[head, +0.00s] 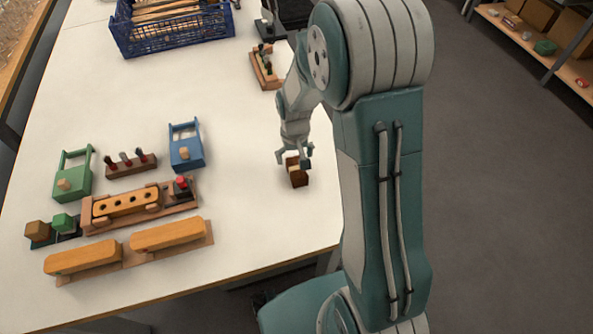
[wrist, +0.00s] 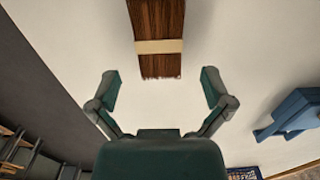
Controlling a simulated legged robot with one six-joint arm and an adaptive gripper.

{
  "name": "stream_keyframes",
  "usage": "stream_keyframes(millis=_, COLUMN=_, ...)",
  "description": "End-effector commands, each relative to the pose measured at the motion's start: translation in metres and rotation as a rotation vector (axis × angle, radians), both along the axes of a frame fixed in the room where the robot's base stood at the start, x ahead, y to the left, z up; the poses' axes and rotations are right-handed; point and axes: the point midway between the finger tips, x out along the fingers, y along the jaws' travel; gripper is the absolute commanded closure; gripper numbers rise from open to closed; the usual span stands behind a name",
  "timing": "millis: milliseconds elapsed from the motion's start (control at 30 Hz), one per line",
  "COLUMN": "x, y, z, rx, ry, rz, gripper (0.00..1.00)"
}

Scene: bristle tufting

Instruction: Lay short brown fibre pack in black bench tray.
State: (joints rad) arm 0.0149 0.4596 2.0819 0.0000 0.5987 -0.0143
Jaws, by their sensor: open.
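The short brown fibre pack (head: 298,177) lies on the white bench near its right edge in the head view. In the wrist view the pack (wrist: 161,62) is a dark brown bundle with a pale band around it, running out of the top of the picture. My gripper (head: 294,156) is at the pack in the head view; its fingers (wrist: 160,90) are spread wide in the wrist view, with the pack's near end in line with the gap between them. Nothing is held. A black tray (head: 292,12) shows at the far end of the bench, partly hidden by my arm.
A blue crate (head: 172,36) stands at the far left. A wooden rack (head: 264,68) stands short of the black tray. Green (head: 73,176) and blue (head: 186,147) holders, a drilled wooden block (head: 126,203) and two orange-brown bars (head: 167,235) fill the near left. The bench middle is clear.

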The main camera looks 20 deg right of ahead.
Motion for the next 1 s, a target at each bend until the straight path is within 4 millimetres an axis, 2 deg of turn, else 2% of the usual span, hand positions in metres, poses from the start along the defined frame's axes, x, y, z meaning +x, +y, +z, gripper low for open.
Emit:
stream_keyframes(millis=200, x=-0.002, y=0.0, z=-0.035, rx=0.0, ry=0.006, rz=0.0, gripper=0.0)
stream_keyframes(millis=300, x=-0.002, y=0.0, z=-0.045, rx=0.0, ry=0.003, rz=0.0, gripper=0.0)
stream_keyframes(millis=567, x=-0.002, y=0.0, z=-0.048, rx=0.0, ry=0.001, rz=0.0, gripper=0.0)
stream_keyframes(millis=600, x=-0.002, y=0.0, z=-0.048, rx=0.0, ry=0.001, rz=0.0, gripper=0.09)
stream_keyframes(millis=667, x=-0.002, y=0.0, z=-0.048, rx=0.0, ry=0.001, rz=0.0, gripper=0.36)
stream_keyframes(millis=700, x=-0.002, y=0.0, z=-0.048, rx=0.0, ry=0.001, rz=0.0, gripper=0.53)
stream_keyframes(millis=767, x=-0.001, y=0.0, z=-0.048, rx=0.0, ry=0.001, rz=0.0, gripper=0.8)
stream_keyframes(millis=800, x=-0.001, y=0.0, z=-0.048, rx=0.0, ry=0.001, rz=0.0, gripper=0.89)
stream_keyframes(millis=933, x=-0.001, y=0.0, z=-0.048, rx=0.0, ry=0.001, rz=0.0, gripper=0.89)
stream_keyframes(millis=967, x=-0.001, y=0.0, z=-0.048, rx=0.0, ry=0.002, rz=0.0, gripper=0.97)
stream_keyframes(millis=1000, x=-0.001, y=0.0, z=-0.048, rx=0.0, ry=0.002, rz=0.0, gripper=0.97)
